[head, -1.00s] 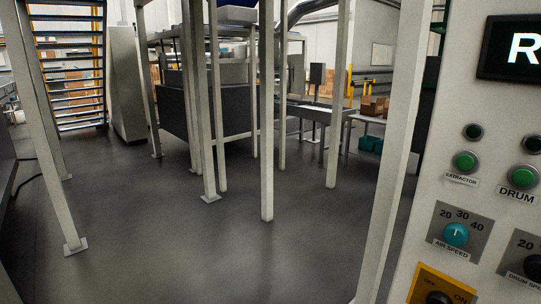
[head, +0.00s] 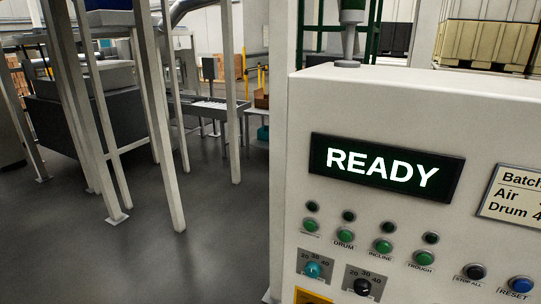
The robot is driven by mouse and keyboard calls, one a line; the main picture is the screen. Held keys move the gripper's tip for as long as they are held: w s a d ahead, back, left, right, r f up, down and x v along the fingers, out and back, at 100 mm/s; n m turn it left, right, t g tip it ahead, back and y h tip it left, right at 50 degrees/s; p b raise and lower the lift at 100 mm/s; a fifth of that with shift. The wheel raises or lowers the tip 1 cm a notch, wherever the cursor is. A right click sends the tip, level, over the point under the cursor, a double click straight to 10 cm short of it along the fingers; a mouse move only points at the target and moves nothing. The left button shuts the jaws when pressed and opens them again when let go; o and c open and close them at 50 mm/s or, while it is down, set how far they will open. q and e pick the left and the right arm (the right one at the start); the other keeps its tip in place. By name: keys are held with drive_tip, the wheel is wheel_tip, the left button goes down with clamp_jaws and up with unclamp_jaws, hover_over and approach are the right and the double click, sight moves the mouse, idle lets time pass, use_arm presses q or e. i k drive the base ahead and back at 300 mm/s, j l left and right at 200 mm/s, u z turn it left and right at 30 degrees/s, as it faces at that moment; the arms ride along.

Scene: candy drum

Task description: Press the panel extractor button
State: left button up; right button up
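A light grey control panel (head: 400,115) fills the right half of the head view. Its display (head: 384,168) reads READY. The extractor button (head: 310,225) is the leftmost green button in the row, with a dark lamp (head: 312,207) above it and a small label below. To its right are the green drum button (head: 346,235), incline button (head: 383,246) and trough button (head: 420,257). Neither of my grippers is in view.
Below the buttons are a teal air speed knob (head: 313,270) and a black drum speed knob (head: 362,286). A black stop-all button (head: 474,272) and a blue reset button (head: 520,285) sit at right. White posts (head: 165,150) stand at left, with open floor (head: 215,240) between.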

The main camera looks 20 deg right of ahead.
sight(309, 225)
drive_tip(key=k+l, duration=0.15)
drive_tip(key=l, duration=0.25)
drive_tip(key=k+l, duration=0.1)
drive_tip(key=l, duration=0.3)
drive_tip(key=k+l, duration=0.15)
drive_tip(key=l, duration=0.3)
drive_tip(key=k+l, duration=0.15)
drive_tip(key=l, duration=0.25)
drive_tip(key=k+l+z, duration=0.1)
drive_tip(key=l, duration=0.3)
drive_tip(key=k+l, duration=0.15)
drive_tip(key=l, duration=0.25)
drive_tip(key=k+l, duration=0.1)
drive_tip(key=l, duration=0.35)
